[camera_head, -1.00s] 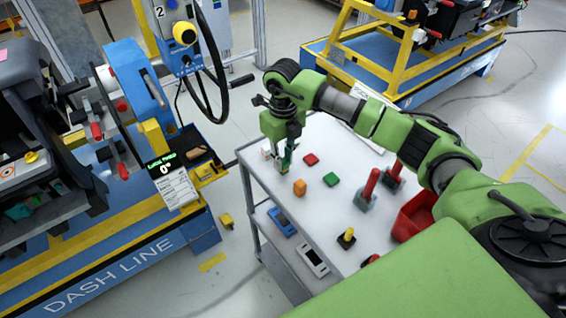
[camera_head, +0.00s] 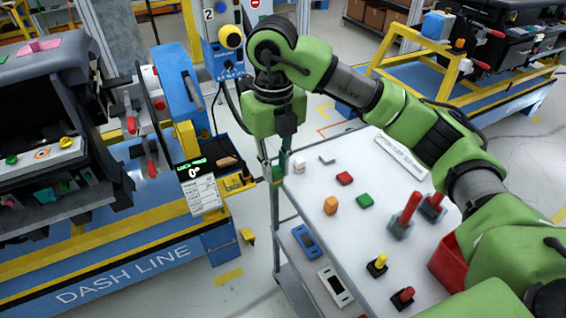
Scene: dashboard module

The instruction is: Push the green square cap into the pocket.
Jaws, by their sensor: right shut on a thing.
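My right gripper (camera_head: 272,174) points down just past the left edge of the cart, fingers shut on a small green piece (camera_head: 278,172). It looks like the green square cap, but the fingers hide much of it. A second small green block (camera_head: 365,200) lies on the cart, beside a red one. The dashboard module (camera_head: 50,110) stands at far left, well apart from the gripper. Its light panel (camera_head: 30,157) carries a yellow knob, an orange ring and a green button. I cannot make out the pocket. My left gripper is not in view.
The cart top (camera_head: 310,210) holds a red block (camera_head: 345,178), an orange block (camera_head: 331,205), red-handled pieces (camera_head: 404,218) and a red bin (camera_head: 447,262). A blue and yellow stand (camera_head: 185,110) lies between gripper and module.

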